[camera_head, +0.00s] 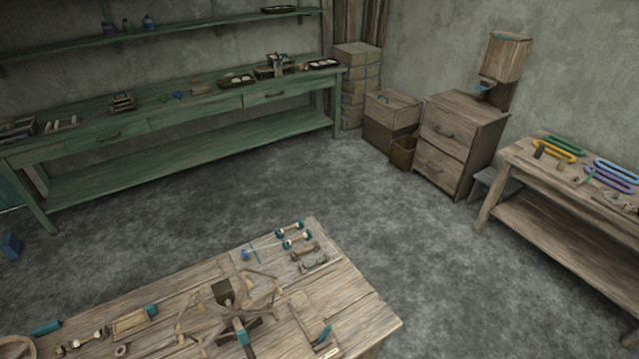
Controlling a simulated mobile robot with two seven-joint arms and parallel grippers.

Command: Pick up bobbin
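Small spool-like pieces with blue and white ends lie near the far corner of the near wooden table (362,318). They look like bobbins: one bobbin (297,240) lies there, with another bobbin-like piece (290,229) just behind it. They are small, so details are unclear. Brown wooden pieces (306,252) lie just in front of them. Neither of my grippers shows in the head view.
A wooden winder with spread arms (228,308) stands mid-table. A green workbench (95,180) lines the back wall. A wooden drawer cabinet (450,145) and a side table (520,165) stand at right. The grey floor between is clear.

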